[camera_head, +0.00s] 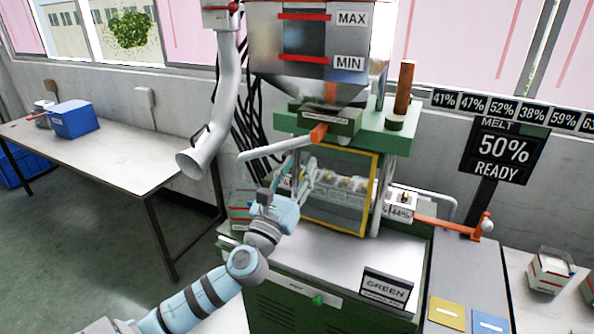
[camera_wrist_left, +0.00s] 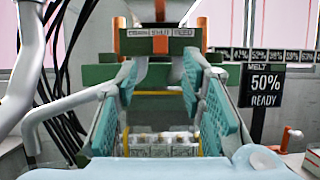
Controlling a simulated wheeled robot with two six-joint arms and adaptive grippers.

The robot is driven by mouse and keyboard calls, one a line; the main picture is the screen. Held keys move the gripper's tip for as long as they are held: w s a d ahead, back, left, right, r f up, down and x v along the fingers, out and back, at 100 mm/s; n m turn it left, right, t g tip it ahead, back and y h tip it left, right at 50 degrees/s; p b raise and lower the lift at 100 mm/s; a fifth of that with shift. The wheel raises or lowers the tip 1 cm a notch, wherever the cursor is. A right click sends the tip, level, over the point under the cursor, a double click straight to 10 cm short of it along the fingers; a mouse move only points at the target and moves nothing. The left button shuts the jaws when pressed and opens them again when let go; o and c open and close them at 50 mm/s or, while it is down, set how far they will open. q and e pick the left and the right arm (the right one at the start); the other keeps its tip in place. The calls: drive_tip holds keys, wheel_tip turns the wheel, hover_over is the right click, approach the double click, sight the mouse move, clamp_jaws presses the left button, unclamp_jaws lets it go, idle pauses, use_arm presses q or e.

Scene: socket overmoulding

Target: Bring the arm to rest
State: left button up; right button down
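My left arm reaches up from the bottom left in the head view. Its gripper (camera_head: 300,178) is in front of the green moulding machine's yellow-framed guard (camera_head: 374,190). In the left wrist view the gripper (camera_wrist_left: 162,85) has its two teal-padded fingers wide apart, with nothing held between them. Beyond and below the fingers, a row of pale blocks (camera_wrist_left: 165,140) shows inside the machine. Whether the fingers touch any part of the machine cannot be told. My right gripper is in neither view.
A hopper (camera_head: 265,40) marked MAX and MIN tops the machine. A white hose (camera_head: 228,95) hangs left of it, and an orange-ended lever (camera_head: 280,147) lies close above the gripper. A melt display (camera_head: 503,150) reads 50% READY. A table (camera_head: 120,160) at left has free room.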

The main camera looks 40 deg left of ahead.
use_arm(q)
drive_tip(key=shift+s+d+f, duration=0.15)
drive_tip(key=shift+s, duration=0.1)
idle(0.3)
